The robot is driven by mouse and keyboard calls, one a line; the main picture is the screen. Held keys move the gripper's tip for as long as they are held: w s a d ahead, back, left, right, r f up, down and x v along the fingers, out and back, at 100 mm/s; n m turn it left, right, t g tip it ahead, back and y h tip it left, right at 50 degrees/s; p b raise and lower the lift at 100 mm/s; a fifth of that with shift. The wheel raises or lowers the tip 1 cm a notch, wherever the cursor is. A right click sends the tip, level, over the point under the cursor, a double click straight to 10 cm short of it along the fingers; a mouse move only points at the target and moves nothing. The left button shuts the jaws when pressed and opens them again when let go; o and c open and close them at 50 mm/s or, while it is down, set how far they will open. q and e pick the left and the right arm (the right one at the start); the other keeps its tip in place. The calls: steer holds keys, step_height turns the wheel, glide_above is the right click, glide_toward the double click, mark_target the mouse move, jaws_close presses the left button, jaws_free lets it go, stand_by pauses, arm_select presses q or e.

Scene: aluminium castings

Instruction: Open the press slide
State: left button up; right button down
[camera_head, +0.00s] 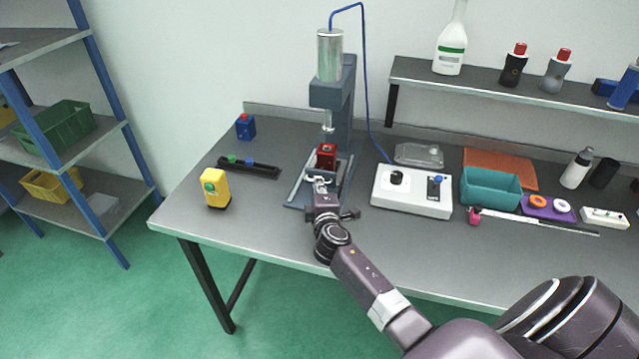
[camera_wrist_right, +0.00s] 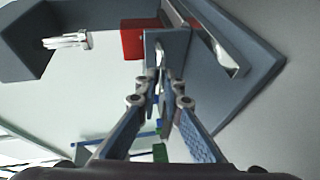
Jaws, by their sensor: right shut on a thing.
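The press (camera_head: 345,100) stands at the back of the bench, with a silver cylinder on top and its ram above the slide. The press slide (camera_head: 338,172) lies low between the rails of the press base and carries a red block (camera_head: 327,154), which also shows in the wrist view (camera_wrist_right: 132,38). My right gripper (camera_head: 319,188) is at the front of the slide. In the wrist view its fingers (camera_wrist_right: 163,84) are shut on the pale slide handle (camera_wrist_right: 160,52), in front of the grey front plate (camera_wrist_right: 178,42). The fingers partly hide the handle. My left gripper is out of view.
A white control box (camera_head: 411,192) stands right of the press, and a teal bin (camera_head: 491,188) is farther right. The bench front beside my arm is clear.

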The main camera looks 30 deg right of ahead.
steer(key=s+a, duration=0.2)
steer(key=a, duration=0.1)
steer(key=s+a, duration=0.6)
steer(key=shift+s+a+b, duration=0.15)
steer(key=shift+a+b, duration=0.15)
steer(key=shift+a, duration=0.05)
steer(key=c, duration=2.1)
jaws_free()
steer(key=v, duration=1.2)
steer(key=shift+d, duration=0.1)
